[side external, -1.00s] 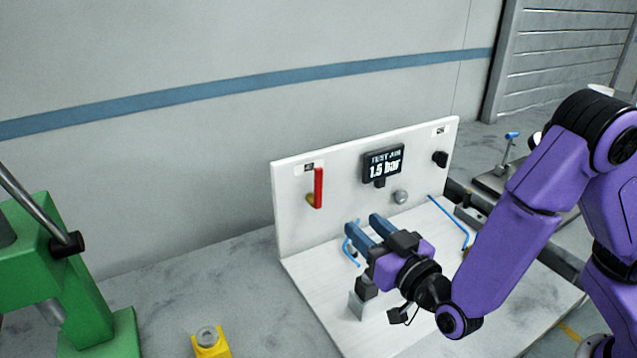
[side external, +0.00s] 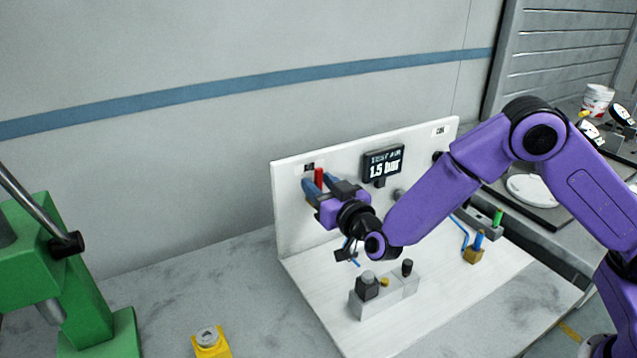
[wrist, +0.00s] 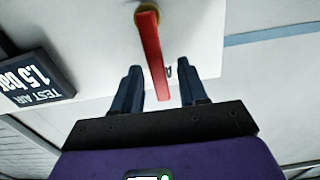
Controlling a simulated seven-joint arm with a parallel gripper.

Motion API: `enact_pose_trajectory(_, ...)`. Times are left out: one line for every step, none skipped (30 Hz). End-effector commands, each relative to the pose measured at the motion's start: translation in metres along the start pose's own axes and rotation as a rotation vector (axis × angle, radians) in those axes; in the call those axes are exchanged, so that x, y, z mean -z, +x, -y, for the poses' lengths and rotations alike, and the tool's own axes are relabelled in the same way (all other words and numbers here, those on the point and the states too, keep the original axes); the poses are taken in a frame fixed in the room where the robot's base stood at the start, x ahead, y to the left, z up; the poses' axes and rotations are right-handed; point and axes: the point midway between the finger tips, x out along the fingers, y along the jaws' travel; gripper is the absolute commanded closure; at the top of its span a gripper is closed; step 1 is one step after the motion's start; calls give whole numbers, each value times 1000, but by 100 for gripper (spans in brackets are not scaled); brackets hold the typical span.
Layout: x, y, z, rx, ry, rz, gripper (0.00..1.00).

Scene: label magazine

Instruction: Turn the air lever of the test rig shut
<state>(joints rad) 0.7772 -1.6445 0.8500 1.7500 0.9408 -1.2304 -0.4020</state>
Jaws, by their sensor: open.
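The red air lever (side external: 319,176) is on the white upright panel (side external: 290,222) of the test rig, at its left side. In the side external view only its upper part shows above my gripper. In the wrist view the red lever (wrist: 152,55) hangs from a brass pivot and its free end reaches between my two fingers. My gripper (side external: 312,187) is open, with one blue finger on each side of the lever; gaps show on both sides in the wrist view (wrist: 163,85). The display (side external: 383,164) on the panel reads "TEST AIR 1.5 bar".
A grey block with knobs (side external: 385,295) stands on the rig's white base. A brass fitting with a blue tube (side external: 474,250) is at the base's right. A green press (side external: 75,275) and a yellow block (side external: 210,342) stand at left.

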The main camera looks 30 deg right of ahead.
Motion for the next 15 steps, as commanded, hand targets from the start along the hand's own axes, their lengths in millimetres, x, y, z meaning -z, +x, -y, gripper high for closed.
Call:
enact_pose_trajectory(0, 5, -1, -3, 1, -1, 57)
enact_pose_trajectory(0, 7, -1, -3, 1, 0, 57)
enact_pose_trajectory(0, 9, -1, -3, 0, 0, 57)
enact_pose_trajectory(0, 10, -1, -3, -1, 0, 57)
enact_pose_trajectory(0, 11, -1, -3, -1, 0, 57)
enact_pose_trajectory(0, 12, -1, -2, -1, 0, 57)
enact_pose_trajectory(0, 13, -1, -2, -1, 0, 57)
enact_pose_trajectory(0, 13, -1, -2, -1, 0, 57)
enact_pose_trajectory(0, 13, -1, -2, -1, 0, 57)
enact_pose_trajectory(0, 13, -1, -2, -1, 0, 57)
enact_pose_trajectory(0, 13, -1, -2, -1, 0, 57)
enact_pose_trajectory(0, 13, -1, -2, -1, 0, 57)
enact_pose_trajectory(0, 13, -1, -2, -1, 0, 57)
enact_pose_trajectory(0, 13, -1, -2, -1, 0, 57)
enact_pose_trajectory(0, 13, -1, -2, -1, 0, 67)
